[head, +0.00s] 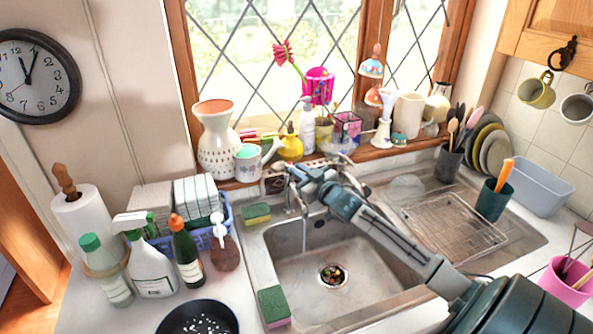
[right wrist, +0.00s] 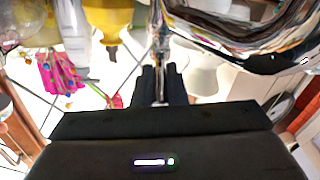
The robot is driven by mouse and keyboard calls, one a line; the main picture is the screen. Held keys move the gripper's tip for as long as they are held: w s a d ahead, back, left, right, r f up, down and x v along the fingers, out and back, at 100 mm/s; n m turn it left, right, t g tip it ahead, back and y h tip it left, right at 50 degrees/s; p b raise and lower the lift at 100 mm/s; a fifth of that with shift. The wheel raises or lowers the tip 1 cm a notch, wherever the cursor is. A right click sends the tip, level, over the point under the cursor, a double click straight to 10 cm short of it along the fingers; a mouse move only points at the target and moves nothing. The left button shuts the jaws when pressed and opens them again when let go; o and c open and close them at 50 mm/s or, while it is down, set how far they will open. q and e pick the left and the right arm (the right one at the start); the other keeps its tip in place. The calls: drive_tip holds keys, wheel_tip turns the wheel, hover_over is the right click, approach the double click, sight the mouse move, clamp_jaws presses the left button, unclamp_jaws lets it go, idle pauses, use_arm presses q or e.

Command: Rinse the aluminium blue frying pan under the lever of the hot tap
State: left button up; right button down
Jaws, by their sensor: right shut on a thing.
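A dark frying pan (head: 198,318) with white specks inside stands on the counter left of the sink, cut off by the bottom edge; its handle is not visible. The chrome tap (head: 343,160) stands at the back of the sink (head: 345,240). My right gripper (head: 296,172) is at the tap, its arm reaching across the sink. In the right wrist view the right gripper (right wrist: 161,84) is shut on a thin chrome lever (right wrist: 159,50). A thin pale vertical line drops below the tap; I cannot tell whether it is spout or water. My left gripper is not in view.
Sponges (head: 273,306) lie on the sink's left rim. Bottles (head: 150,262) and a blue basket (head: 222,215) crowd the left counter. A wire rack (head: 455,222) lies on the drainer. The sink basin holds only scraps at its drain (head: 332,275).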

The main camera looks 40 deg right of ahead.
drive_tip(key=c, duration=1.5)
unclamp_jaws()
drive_tip(key=shift+s, duration=0.1)
drive_tip(key=shift+o, duration=0.2)
drive_tip(key=shift+s+f+b, duration=0.15)
drive_tip(key=shift+s+b, duration=0.2)
drive_tip(key=shift+s, duration=0.3)
drive_tip(key=shift+s+a+b, duration=0.1)
drive_tip(key=shift+s+b, duration=0.2)
drive_tip(key=shift+s, duration=0.5)
drive_tip(key=s+b, duration=0.1)
drive_tip(key=s, duration=0.7)
